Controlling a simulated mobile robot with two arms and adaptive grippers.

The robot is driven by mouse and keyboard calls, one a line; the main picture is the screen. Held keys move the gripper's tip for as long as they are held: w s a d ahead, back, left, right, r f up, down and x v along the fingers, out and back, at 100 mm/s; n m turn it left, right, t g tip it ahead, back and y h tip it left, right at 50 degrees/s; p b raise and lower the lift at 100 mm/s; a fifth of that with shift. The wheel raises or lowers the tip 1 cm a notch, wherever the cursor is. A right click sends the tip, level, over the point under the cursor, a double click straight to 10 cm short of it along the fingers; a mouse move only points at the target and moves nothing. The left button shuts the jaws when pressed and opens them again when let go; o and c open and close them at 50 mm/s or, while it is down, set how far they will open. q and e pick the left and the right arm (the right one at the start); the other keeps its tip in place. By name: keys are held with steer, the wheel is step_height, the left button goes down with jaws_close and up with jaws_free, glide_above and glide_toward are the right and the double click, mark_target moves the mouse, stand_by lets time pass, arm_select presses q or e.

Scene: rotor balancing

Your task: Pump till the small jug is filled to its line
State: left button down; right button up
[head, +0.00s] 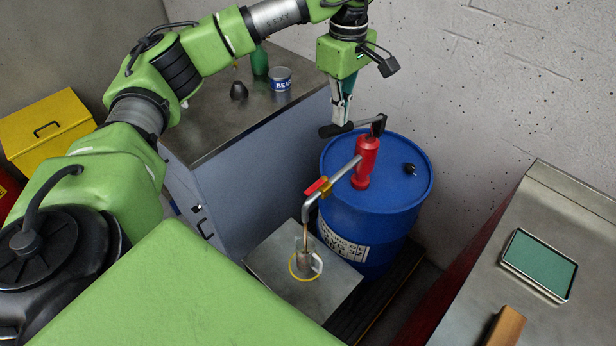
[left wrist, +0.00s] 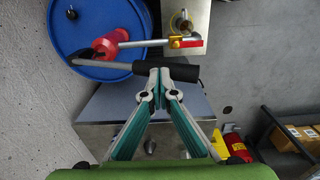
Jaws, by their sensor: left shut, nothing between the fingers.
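A red hand pump (head: 367,163) stands on the blue drum (head: 345,213). Its crank lever ends in a black grip (head: 335,130), which also shows in the left wrist view (left wrist: 184,74). A pipe with a red valve handle (head: 318,186) ends above the small jug (head: 308,266). A thin brownish stream seems to run from the spout into the jug; its level and line are too small to read. My left gripper (head: 341,121) points down, shut and empty, its tips at the black grip; I cannot tell whether they touch. My right gripper is not in view.
The jug stands within a yellow ring on a metal stand (head: 272,262). A cabinet (head: 225,125) behind left carries a blue can (head: 281,78), a green bottle (head: 259,62) and a dark cone (head: 238,91). A steel bench (head: 565,195) with a green-faced panel (head: 538,263) is at right.

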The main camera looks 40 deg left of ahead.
arm_select(q)
steer(key=shift+s+f+b, duration=0.8)
steer(key=shift+f+b, duration=1.4)
steer(key=shift+f, duration=0.95)
step_height(320, 180, up, 17)
steer(key=w+p, duration=0.2)
steer(key=p, duration=1)
steer(key=shift+r+p, duration=0.15)
steer(key=shift+p, duration=0.25)
steer(key=shift+d, duration=0.1)
